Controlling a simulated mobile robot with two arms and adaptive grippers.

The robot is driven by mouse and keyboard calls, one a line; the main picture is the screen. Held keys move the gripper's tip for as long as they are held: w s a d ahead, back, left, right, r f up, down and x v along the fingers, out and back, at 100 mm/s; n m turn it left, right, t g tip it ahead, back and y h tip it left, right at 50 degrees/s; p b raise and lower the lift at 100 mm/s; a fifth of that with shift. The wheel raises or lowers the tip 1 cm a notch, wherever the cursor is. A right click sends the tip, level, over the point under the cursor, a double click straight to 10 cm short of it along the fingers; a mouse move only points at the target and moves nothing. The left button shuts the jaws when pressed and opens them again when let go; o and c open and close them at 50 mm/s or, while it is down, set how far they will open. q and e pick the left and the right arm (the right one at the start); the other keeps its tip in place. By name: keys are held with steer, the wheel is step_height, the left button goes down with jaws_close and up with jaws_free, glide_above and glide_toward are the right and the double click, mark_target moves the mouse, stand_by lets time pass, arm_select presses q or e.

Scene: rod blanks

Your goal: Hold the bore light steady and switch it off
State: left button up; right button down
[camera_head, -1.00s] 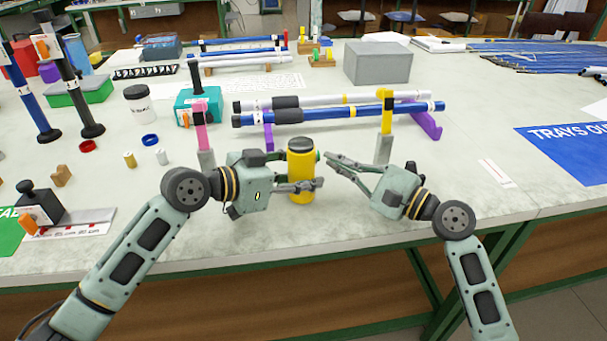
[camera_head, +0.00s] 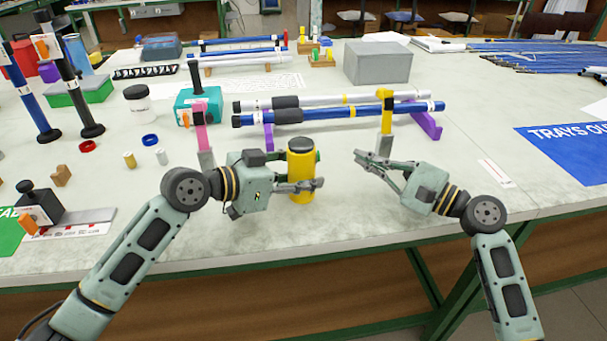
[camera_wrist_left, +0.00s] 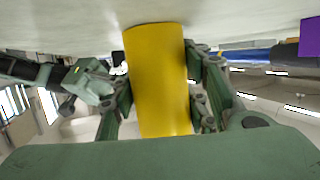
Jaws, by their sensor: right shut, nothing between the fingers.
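The bore light (camera_head: 301,168) is a yellow cylinder with a dark cap, upright near the table's front edge. My left gripper (camera_head: 302,186) is shut on its body from the left. In the left wrist view the yellow body (camera_wrist_left: 158,80) fills the space between the two fingers, one on each side. The light's underside is hidden, and no lit spot shows on it in the head view. My right gripper (camera_head: 366,164) is shut and empty, to the right of the light with a clear gap between them.
Behind the grippers, a white rod (camera_head: 330,99) and a blue rod (camera_head: 345,113) lie on purple supports. A pink post (camera_head: 200,138) and a yellow post (camera_head: 386,118) stand on grey blocks nearby. The table right of my right gripper is mostly free.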

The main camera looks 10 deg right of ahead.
arm_select(q)
steer(key=o, duration=0.5)
steer(key=shift+a, duration=0.15)
